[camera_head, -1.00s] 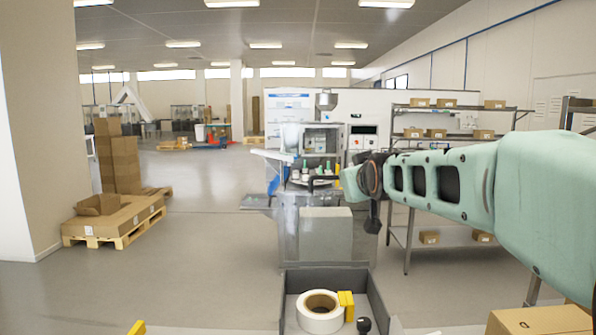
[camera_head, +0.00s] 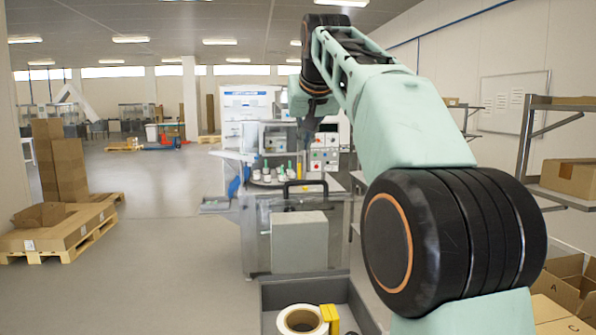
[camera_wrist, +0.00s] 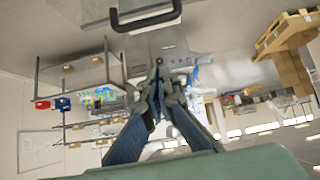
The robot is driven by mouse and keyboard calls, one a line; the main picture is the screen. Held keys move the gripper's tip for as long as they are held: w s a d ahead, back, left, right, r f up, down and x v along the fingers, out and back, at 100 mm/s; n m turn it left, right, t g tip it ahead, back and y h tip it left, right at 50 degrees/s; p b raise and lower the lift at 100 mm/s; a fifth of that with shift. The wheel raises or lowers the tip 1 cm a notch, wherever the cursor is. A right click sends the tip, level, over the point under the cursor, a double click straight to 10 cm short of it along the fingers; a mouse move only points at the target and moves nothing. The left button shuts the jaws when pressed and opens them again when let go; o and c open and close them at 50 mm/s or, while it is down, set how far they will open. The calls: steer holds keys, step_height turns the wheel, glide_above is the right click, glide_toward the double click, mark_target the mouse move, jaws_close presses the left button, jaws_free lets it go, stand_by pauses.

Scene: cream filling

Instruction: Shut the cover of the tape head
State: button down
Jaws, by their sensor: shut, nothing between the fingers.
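The white tape roll (camera_head: 302,320) lies in an open dark grey tray (camera_head: 345,290) at the bottom of the head view, beside yellow parts (camera_head: 331,318). I cannot make out for certain which part is the tape head's cover. A black bar handle (camera_head: 306,183) stands on the front of the machine, above a grey box (camera_head: 299,240). The handle also shows at the top of the wrist view (camera_wrist: 146,22). My gripper (camera_head: 308,135) hangs pointing down, above and behind the handle in the picture. Its fingers (camera_wrist: 158,68) are shut and empty.
The filling machine (camera_head: 262,150) holds several small bottles (camera_head: 275,172). Shelving (camera_head: 560,108) and open cartons (camera_head: 570,285) stand at the right. A pallet with cartons (camera_head: 60,235) is at the left. The floor (camera_head: 150,220) between pallet and machine is clear.

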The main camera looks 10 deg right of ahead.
steer(key=b, duration=0.2)
glide_above(305, 197)
steer(key=f, duration=0.7)
steer(key=shift+w+f, duration=0.25)
steer(key=shift+f, duration=0.1)
steer(key=shift+s+f, duration=0.35)
steer(key=shift+s, duration=0.15)
steer(key=shift+b, duration=0.4)
